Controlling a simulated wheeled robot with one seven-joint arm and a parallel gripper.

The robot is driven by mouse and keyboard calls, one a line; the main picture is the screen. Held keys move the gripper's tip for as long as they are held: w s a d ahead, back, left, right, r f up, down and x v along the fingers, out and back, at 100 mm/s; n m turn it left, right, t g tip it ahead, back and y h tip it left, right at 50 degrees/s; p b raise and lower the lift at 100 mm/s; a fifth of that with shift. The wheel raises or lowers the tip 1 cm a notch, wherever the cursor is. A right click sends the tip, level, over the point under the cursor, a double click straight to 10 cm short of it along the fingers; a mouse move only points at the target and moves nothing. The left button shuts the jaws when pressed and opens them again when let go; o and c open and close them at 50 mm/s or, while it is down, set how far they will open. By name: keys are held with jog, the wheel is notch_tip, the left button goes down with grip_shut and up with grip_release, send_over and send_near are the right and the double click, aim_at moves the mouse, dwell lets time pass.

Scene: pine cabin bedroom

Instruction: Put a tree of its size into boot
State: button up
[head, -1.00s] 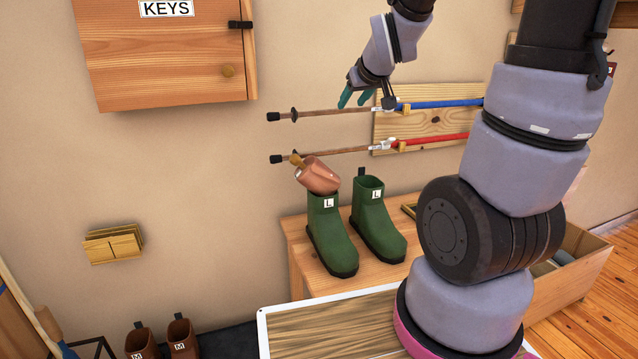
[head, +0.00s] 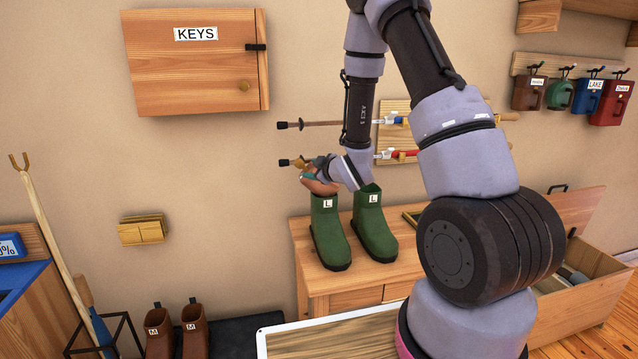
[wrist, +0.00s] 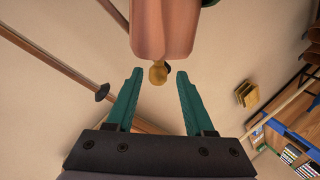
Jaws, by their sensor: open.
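A copper-coloured boot tree (head: 318,186) with a wooden knob sits at the top of the left green boot (head: 329,235), marked L. It leans to the left, and much of it is hidden by my gripper. The right green boot (head: 375,228), also marked L, stands beside it; its opening is partly behind my arm. My gripper (head: 306,170) is at the tree. In the wrist view its teal fingers (wrist: 160,74) are open, with the tree's knob (wrist: 158,76) between their tips and the copper body (wrist: 162,28) beyond.
The green boots stand on a wooden bench (head: 315,285). Walking poles (head: 318,124) stick out from a wall rack close to my gripper. Brown boots (head: 195,328) marked M stand on a dark mat at lower left. A KEYS cabinet (head: 190,80) hangs above.

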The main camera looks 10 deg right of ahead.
aim_at(305, 168)
jog(key=shift+d+x, duration=0.2)
jog(key=shift+x, duration=3.35)
jog(key=shift+f, duration=0.1)
grip_shut()
